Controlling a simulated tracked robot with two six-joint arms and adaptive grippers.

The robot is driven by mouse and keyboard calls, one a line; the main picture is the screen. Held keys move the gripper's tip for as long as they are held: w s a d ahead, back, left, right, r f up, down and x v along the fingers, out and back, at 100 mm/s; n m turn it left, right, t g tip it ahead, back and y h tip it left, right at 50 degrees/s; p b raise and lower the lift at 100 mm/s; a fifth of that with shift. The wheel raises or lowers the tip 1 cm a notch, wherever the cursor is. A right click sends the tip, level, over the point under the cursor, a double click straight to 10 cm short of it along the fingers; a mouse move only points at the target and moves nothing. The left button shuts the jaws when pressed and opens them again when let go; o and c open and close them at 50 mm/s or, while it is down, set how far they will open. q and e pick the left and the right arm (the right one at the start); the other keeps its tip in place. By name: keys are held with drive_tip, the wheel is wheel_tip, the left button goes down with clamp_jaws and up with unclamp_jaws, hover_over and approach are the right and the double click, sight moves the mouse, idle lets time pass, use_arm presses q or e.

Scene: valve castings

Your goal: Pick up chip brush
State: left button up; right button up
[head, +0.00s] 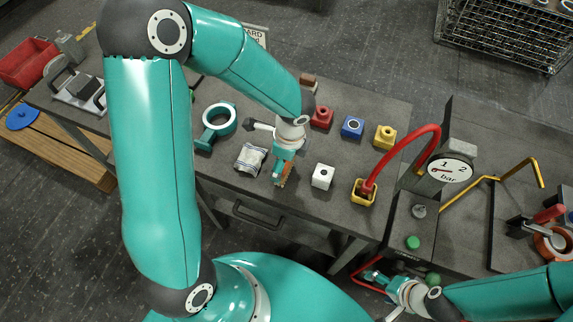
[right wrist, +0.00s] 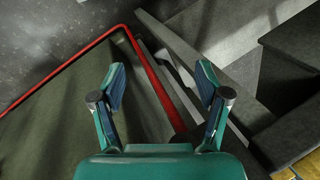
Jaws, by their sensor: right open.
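What looks like the chip brush, a small brown-orange thing (head: 284,181), shows at the fingertips of my left gripper (head: 281,172) on the grey bench, in the head view. The gripper points down over it and hides most of it. I cannot tell whether the fingers are closed on it. My right gripper (head: 371,278) is at the lower right, beside a red rail, away from the brush.
Red (head: 321,117), blue (head: 352,127) and yellow (head: 385,136) castings stand behind. A red hose (head: 410,140) arches at right by a gauge (head: 450,170).

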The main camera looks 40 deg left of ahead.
use_arm(q)
drive_tip(key=shift+c, duration=0.4)
drive_tip(key=c, duration=1.3)
drive_tip(key=shift+o, duration=0.2)
drive_tip(key=shift+r, duration=0.1)
wheel_tip(320, 180, up, 20)
drive_tip(key=p, duration=0.1)
